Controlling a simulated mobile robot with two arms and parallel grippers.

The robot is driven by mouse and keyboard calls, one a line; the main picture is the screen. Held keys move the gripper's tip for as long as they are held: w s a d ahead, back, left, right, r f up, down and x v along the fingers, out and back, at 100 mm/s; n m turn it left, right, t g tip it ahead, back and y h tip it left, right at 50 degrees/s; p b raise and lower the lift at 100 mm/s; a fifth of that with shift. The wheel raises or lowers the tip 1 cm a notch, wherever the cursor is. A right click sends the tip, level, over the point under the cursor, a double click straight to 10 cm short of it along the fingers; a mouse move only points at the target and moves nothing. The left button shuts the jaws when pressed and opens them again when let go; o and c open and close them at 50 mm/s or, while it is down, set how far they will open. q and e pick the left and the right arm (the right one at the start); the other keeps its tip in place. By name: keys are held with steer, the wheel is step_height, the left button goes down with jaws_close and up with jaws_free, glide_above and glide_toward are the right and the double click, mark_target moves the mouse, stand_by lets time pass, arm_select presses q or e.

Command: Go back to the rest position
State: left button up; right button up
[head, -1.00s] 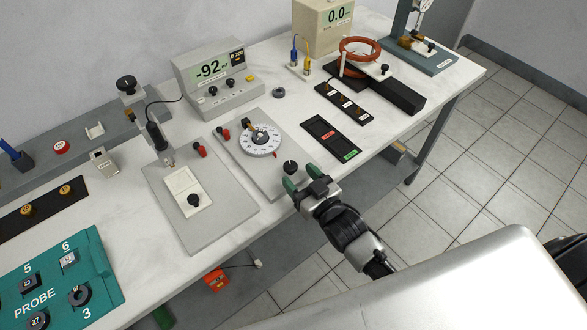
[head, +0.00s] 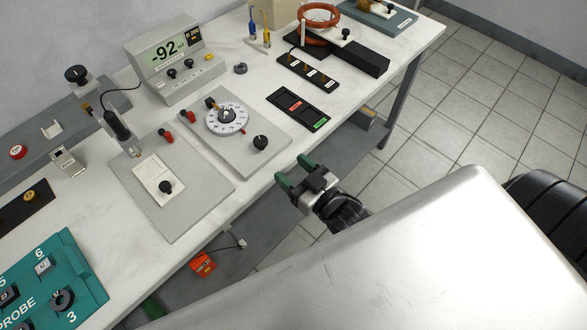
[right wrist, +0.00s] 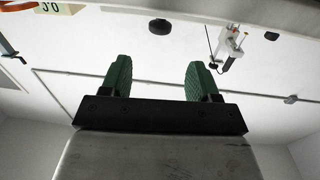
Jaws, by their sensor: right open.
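My right gripper (head: 294,172) has green fingers and is beside the front edge of the white bench (head: 241,205), over the floor side. It touches nothing that I can see. In the right wrist view the two green fingers (right wrist: 159,80) stand wide apart with nothing between them. My left gripper is not in view.
Near the gripper on the bench is a plate with a round white dial (head: 227,118) and black knob (head: 260,142). A black tray (head: 298,109), a meter reading -92 (head: 175,62), a coil (head: 320,14) and a teal probe case (head: 72,268) stand around. Tiled floor (head: 480,90) is clear at right.

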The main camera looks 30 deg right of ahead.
stand_by(0.3)
steer(key=s+d+f+g+h, duration=0.1)
steer(key=s+f+g, duration=0.2)
steer(key=f, duration=0.7)
steer(key=s+d+f+g+h, duration=0.1)
steer(key=s+d+f+g, duration=0.2)
steer(key=f, duration=0.7)
steer(key=s+f+g+h, duration=0.15)
steer(key=s+f, duration=0.25)
steer(key=f, duration=0.5)
steer(key=s+f+g, duration=0.4)
steer(key=s+f, duration=0.3)
steer(key=s, duration=0.4)
steer(key=s+d+f+g+h, duration=0.1)
steer(key=s+f+g, duration=0.4)
steer(key=s, duration=0.6)
step_height(320, 180, down, 2)
steer(key=shift+s+d+f+m, duration=0.1)
steer(key=shift+s+d+m, duration=0.1)
steer(key=shift+s+m, duration=0.2)
steer(key=shift+h, duration=0.25)
